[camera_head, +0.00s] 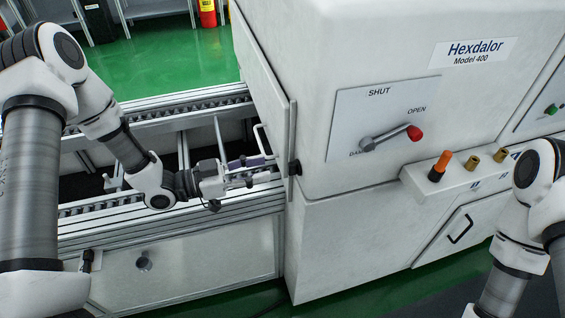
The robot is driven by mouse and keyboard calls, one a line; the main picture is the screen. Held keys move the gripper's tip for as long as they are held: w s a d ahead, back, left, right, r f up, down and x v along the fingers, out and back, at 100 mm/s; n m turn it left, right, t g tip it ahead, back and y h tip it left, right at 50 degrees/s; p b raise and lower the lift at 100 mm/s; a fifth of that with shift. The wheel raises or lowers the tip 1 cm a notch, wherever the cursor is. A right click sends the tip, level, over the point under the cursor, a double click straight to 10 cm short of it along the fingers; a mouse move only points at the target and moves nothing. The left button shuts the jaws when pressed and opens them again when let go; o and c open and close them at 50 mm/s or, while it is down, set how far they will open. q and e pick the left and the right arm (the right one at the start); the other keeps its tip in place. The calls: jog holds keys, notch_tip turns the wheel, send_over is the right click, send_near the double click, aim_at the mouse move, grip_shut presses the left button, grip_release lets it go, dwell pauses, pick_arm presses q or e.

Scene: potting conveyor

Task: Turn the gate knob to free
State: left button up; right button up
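No knob in view carries a readable gate or free label. A small black knob (294,168) sits on the left edge of the white machine, just right of my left gripper (268,168). The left gripper points right over the conveyor rail, its two fingers apart with nothing visible between them. It looks short of the black knob, not touching it.
The white machine (340,225) fills the middle and right. Its panel has a red-tipped lever (392,137) pointing toward OPEN. A ledge holds an orange-topped peg (440,166) and brass fittings (473,163). The conveyor rail (180,225) runs left. A bent white handle (262,140) stands near the gripper.

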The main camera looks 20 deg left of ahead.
aim_at(289, 165)
pick_arm(q)
jog(key=x, duration=0.6)
jog(key=shift+s+d+p, duration=0.15)
jog(key=shift+s+p, duration=0.2)
jog(key=shift+p, duration=0.05)
jog(key=shift+w+d, duration=0.15)
jog(key=shift+w, duration=0.15)
jog(key=shift+d, duration=0.1)
grip_shut()
